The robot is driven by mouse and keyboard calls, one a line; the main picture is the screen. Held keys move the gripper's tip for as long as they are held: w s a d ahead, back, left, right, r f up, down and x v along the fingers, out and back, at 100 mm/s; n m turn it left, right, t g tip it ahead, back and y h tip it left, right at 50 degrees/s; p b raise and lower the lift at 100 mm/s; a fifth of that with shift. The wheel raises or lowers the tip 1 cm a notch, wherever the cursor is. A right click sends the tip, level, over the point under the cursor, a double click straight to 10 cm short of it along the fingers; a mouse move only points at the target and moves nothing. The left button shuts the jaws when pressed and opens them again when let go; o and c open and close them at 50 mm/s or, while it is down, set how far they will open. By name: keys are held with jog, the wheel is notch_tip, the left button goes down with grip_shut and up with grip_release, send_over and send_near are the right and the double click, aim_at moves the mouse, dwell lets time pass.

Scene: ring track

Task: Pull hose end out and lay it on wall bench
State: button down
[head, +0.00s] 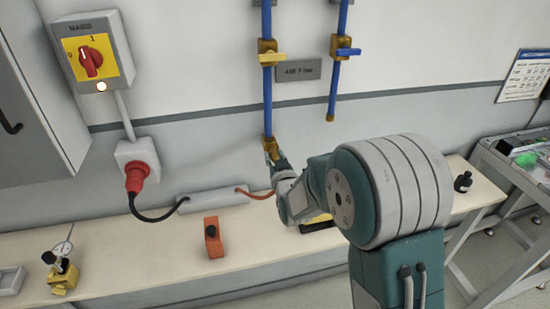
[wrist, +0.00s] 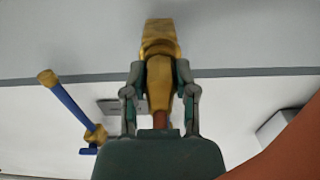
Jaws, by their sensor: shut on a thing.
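My gripper (head: 276,163) is raised above the wall bench, just below the brass fitting (head: 270,146) at the bottom of the left blue pipe (head: 267,95). In the wrist view my gripper (wrist: 160,80) is shut on the brass hose end (wrist: 159,92), one finger on each side. A wider brass piece (wrist: 160,38) lies in line beyond it; whether the two are still joined I cannot tell. An orange hose (head: 256,195) runs low behind my arm; a large orange-brown band (wrist: 285,140) crosses the wrist view's lower right. The wall bench (head: 140,245) runs along the wall.
On the bench stand an orange block (head: 213,238), a yellow-based item (head: 62,275), a grey box (head: 215,200) and a small black item (head: 463,182). A second blue pipe (head: 338,80) hangs to the right. Bare bench lies left of the orange block.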

jog(key=shift+s, duration=0.1)
jog(key=shift+v, duration=2.85)
